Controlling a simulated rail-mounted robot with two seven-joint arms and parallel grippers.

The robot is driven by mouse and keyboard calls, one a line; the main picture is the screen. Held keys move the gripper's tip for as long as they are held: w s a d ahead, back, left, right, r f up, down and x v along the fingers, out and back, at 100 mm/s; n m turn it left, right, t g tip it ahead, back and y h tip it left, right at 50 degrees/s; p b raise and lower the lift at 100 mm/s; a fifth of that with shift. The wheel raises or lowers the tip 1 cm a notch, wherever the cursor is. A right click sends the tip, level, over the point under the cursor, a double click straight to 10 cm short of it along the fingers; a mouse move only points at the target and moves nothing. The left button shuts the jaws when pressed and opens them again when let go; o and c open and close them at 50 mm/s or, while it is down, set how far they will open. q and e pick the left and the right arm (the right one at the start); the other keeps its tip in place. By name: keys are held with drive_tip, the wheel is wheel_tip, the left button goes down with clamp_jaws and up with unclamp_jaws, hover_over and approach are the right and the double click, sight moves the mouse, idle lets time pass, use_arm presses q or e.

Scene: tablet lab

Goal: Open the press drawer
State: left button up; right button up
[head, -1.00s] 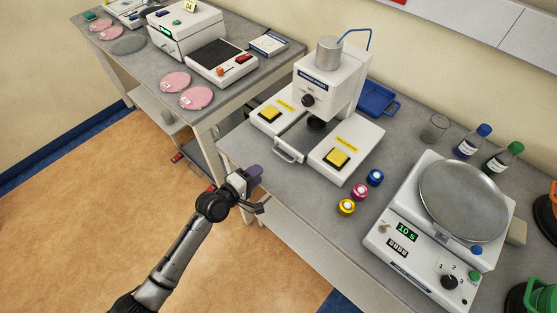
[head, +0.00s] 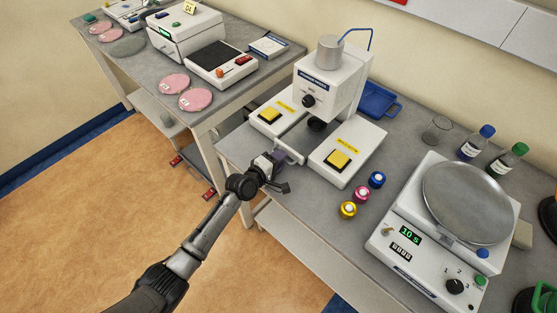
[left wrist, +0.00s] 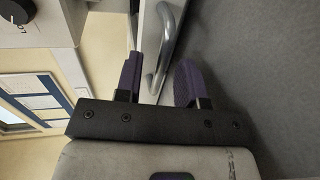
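The press (head: 330,80) is a white machine with a grey cylinder on top and two yellow buttons on its base. Its drawer (head: 298,136) lies between the two button blocks and looks shut. My left gripper (head: 280,164) is at the drawer front and hides most of the handle in the head view. In the left wrist view, the metal bar handle (left wrist: 166,42) reaches between the tips of my open gripper's purple fingers (left wrist: 159,78). I cannot tell whether either finger touches it. My right gripper is in neither view.
Yellow, pink and blue capped jars (head: 362,195) stand right of the press. A white device with a round metal plate (head: 467,202) is further right. A blue tray (head: 378,101) lies behind. Open floor (head: 110,220) is in front of the bench (head: 240,150).

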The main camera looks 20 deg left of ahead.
use_arm(q)
drive_tip(key=shift+c, duration=0.3)
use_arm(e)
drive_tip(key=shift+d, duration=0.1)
use_arm(q)
clamp_jaws()
